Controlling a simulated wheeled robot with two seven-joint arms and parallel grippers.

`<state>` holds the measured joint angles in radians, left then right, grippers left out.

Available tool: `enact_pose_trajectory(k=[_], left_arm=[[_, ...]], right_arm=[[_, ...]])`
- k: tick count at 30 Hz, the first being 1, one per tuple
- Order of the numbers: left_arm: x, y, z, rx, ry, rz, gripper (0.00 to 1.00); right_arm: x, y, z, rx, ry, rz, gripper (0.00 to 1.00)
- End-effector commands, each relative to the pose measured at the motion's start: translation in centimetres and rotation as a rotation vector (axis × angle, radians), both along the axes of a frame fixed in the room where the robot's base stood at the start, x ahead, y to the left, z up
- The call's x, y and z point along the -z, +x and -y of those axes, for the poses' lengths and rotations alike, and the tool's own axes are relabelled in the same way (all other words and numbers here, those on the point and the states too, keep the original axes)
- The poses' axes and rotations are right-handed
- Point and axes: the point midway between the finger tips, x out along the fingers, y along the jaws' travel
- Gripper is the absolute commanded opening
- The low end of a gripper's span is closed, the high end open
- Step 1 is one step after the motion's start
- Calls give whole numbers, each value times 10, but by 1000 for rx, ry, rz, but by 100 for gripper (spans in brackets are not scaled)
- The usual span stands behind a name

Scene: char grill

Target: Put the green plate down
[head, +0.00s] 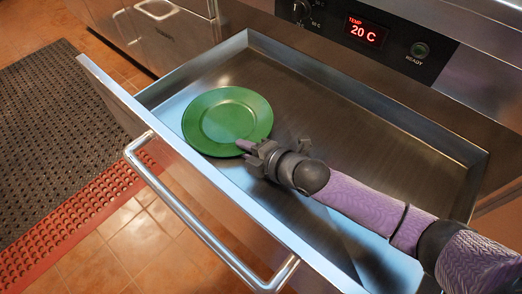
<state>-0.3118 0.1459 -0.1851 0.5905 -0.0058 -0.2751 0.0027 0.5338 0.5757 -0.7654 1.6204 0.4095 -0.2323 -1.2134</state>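The green plate (226,116) is round and lies flat or nearly flat inside the open metal drawer (345,132), toward its left end. I cannot tell whether its whole underside touches the drawer floor. My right gripper (245,148) is at the plate's lower right rim, with a fingertip overlapping the rim in the picture. The gripper's own body hides the other finger, so whether it is closed on the rim is not clear. My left gripper is out of view.
The drawer has low walls and a long bar handle (207,226) along its front. Its floor is bare to the right of the plate. An appliance panel with a lit display (365,32) reading 20 C stands behind. A dark mat (58,128) lies on the tiled floor at left.

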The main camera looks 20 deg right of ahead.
Motion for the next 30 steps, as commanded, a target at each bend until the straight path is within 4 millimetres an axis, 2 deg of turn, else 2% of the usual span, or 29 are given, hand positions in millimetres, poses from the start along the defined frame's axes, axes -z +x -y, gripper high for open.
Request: enact_pose_trajectory(k=[1, 6, 13, 18, 30], left_arm=[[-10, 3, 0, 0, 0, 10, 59], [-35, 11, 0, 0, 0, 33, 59], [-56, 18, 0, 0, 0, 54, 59], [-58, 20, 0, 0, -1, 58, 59], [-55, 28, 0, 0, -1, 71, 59]], right_arm=[[-11, -7, 5, 1, -3, 3, 21], [-29, -39, 27, -1, -2, 4, 21], [-42, -76, 53, 0, 0, 1, 21], [-43, -85, 59, -2, 1, 1, 21], [-41, -85, 59, -1, 1, 1, 21]])
